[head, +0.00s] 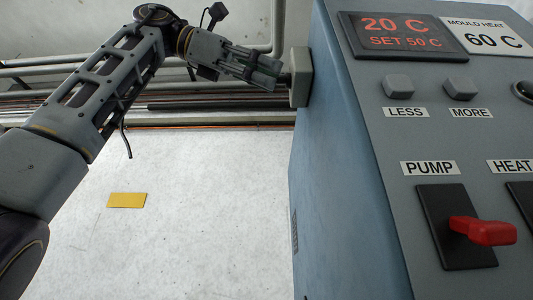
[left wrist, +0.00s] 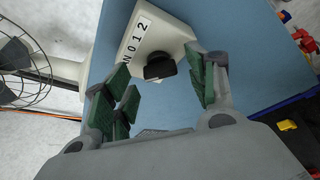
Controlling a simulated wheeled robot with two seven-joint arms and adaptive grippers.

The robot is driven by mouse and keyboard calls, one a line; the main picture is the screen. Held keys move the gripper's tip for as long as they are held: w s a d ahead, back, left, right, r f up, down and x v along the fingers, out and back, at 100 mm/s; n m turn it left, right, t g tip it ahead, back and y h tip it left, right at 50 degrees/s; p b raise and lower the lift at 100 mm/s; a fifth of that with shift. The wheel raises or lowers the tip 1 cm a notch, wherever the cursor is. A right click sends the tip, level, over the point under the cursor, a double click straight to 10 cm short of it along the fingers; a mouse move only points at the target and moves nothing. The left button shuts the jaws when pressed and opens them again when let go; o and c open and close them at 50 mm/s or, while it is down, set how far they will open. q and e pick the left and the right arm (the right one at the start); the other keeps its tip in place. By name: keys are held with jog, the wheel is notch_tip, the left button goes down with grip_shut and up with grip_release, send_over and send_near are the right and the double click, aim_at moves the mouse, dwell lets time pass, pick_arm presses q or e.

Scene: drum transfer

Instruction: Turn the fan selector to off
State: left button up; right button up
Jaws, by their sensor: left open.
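The fan selector is a black knob (left wrist: 160,66) on a cream box (left wrist: 172,38). The label beside it shows "N 0 1 2", partly cut off by my finger. I cannot tell which mark the knob points to. My left gripper (head: 266,70) is just left of the box. In the left wrist view my left gripper (left wrist: 160,88) is open, green pads on either side of the knob, holding nothing. My right gripper is not in view.
A caged fan (left wrist: 22,68) stands left in the wrist view. The cabinet (head: 345,170) fills the right of the head view, with a red pump switch (head: 483,231) and a display (head: 402,36). Pipes (head: 215,104) run along the wall behind. A yellow patch (head: 127,200) marks the floor.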

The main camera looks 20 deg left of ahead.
pick_arm(q)
jog(key=s+a, duration=0.7)
jog(key=a, duration=0.5)
jog(key=shift+s+a+r, duration=0.2)
jog(key=shift+s+r, duration=0.15)
jog(key=shift+s, duration=0.05)
dwell(0.6)
